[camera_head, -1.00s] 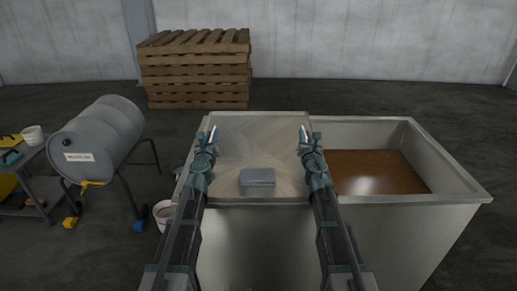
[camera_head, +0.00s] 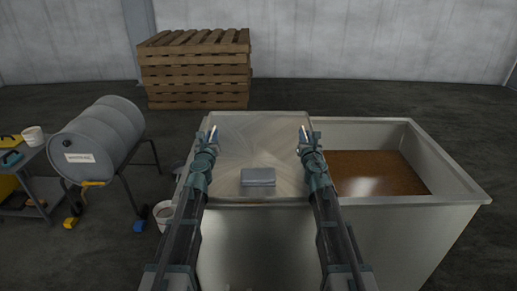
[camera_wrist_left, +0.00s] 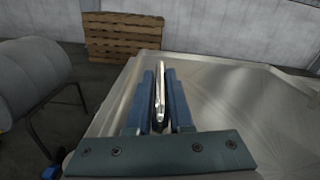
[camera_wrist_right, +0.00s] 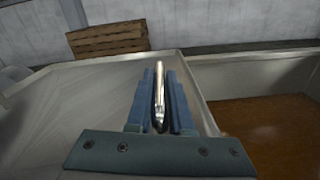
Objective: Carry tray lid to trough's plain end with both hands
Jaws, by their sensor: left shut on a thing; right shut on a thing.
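The tray lid (camera_head: 250,140), a flat brushed-metal sheet, lies level over the left part of the grey trough (camera_head: 440,160). I cannot tell whether it touches the rim. My left gripper (camera_head: 212,136) is shut on a shiny upright metal piece at the lid's left side, which shows between the fingers in the left wrist view (camera_wrist_left: 160,95). My right gripper (camera_head: 304,135) is shut on a matching piece at the lid's right side, seen in the right wrist view (camera_wrist_right: 158,95). The trough's right part is open, with brown contents (camera_head: 375,172).
A small grey block (camera_head: 258,177) sits at the lid's near middle. A grey drum (camera_head: 98,140) on a stand, a white bucket (camera_head: 164,212) and a cart (camera_head: 30,190) stand left. Stacked pallets (camera_head: 196,70) stand behind, with bare floor between.

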